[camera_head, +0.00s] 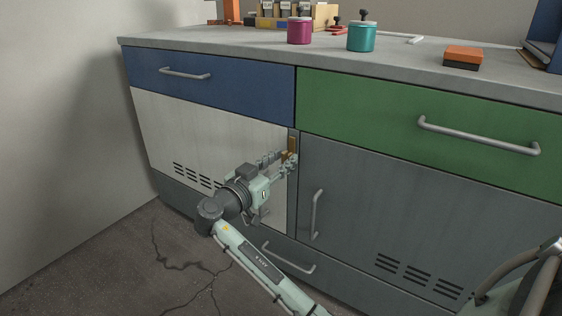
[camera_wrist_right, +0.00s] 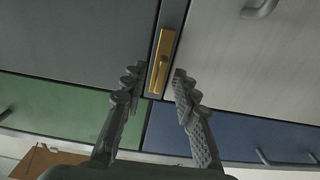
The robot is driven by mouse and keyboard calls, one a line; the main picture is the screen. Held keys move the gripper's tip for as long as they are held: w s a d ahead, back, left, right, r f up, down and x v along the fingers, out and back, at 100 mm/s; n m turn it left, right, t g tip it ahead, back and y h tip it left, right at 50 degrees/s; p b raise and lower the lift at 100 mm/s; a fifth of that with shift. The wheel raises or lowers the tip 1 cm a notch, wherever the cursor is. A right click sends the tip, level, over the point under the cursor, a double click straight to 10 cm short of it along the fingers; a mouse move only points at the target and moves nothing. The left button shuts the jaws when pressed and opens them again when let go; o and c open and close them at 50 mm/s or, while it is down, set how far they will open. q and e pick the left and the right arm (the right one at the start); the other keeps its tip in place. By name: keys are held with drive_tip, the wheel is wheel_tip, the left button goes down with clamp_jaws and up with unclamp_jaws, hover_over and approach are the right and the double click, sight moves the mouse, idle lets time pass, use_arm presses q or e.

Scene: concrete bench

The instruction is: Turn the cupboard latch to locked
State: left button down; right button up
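The brass cupboard latch (camera_head: 292,145) sits on the narrow grey post between the white panel and the grey door. In the right wrist view, which is turned over, the latch (camera_wrist_right: 163,58) is a long brass piece lying along the post. Whether it is locked I cannot tell. My right gripper (camera_head: 287,159) is at the latch, partly covering it in the head view. In the wrist view its two fingers (camera_wrist_right: 158,77) are apart, one to each side of the latch's near end, with nothing visibly gripped. My left gripper is not in view.
The grey door (camera_head: 350,200) has an upright handle (camera_head: 316,214) right of the latch. A blue drawer (camera_head: 230,88) and a green drawer (camera_head: 400,105) are above. Pots (camera_head: 299,31) and an orange-topped block (camera_head: 463,56) stand on the bench top. Floor at left is clear.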

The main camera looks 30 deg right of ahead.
clamp_jaws()
